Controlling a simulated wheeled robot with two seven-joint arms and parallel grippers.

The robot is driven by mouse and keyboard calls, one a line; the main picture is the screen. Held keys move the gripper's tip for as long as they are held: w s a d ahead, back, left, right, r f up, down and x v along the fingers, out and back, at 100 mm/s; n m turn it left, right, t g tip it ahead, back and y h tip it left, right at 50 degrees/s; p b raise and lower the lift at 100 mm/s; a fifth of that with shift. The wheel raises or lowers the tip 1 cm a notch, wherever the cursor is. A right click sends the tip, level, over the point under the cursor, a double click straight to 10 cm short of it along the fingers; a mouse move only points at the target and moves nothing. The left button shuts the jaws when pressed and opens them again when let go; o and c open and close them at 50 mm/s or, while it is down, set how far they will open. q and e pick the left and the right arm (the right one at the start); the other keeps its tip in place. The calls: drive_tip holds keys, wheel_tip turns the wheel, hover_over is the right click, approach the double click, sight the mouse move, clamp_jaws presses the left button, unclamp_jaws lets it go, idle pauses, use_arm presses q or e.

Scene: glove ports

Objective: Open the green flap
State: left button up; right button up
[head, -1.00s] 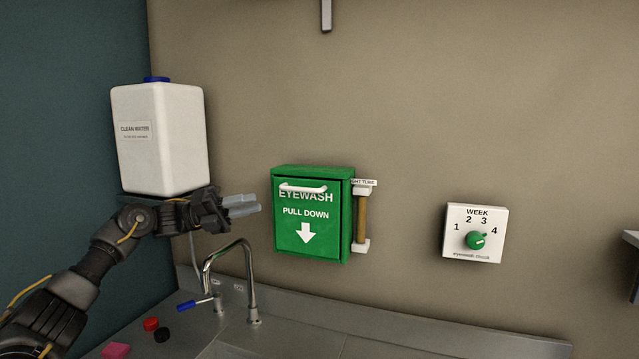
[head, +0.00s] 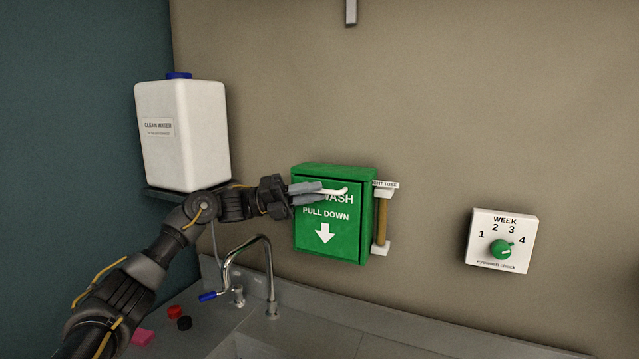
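The green flap (head: 312,237) is the front of a green eyewash box on the wall, marked "PULL DOWN" with a white down arrow. It stands upright and looks shut. A white bar handle (head: 340,191) crosses its upper part. My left gripper (head: 321,192) is in front of the flap's upper left, at the handle's left end, which its fingers partly hide. Its two grey fingers look parted, one above the other, level with the handle. I cannot tell whether they touch it. My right gripper is not in view.
A white water container (head: 182,140) stands on a shelf behind my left arm. A sight tube (head: 381,220) is right of the box, and a week dial (head: 501,247) further right. A tap (head: 268,270) rises from the sink below.

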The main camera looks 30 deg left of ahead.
use_arm(q)
drive_tip(key=shift+x, duration=0.95)
clamp_jaws()
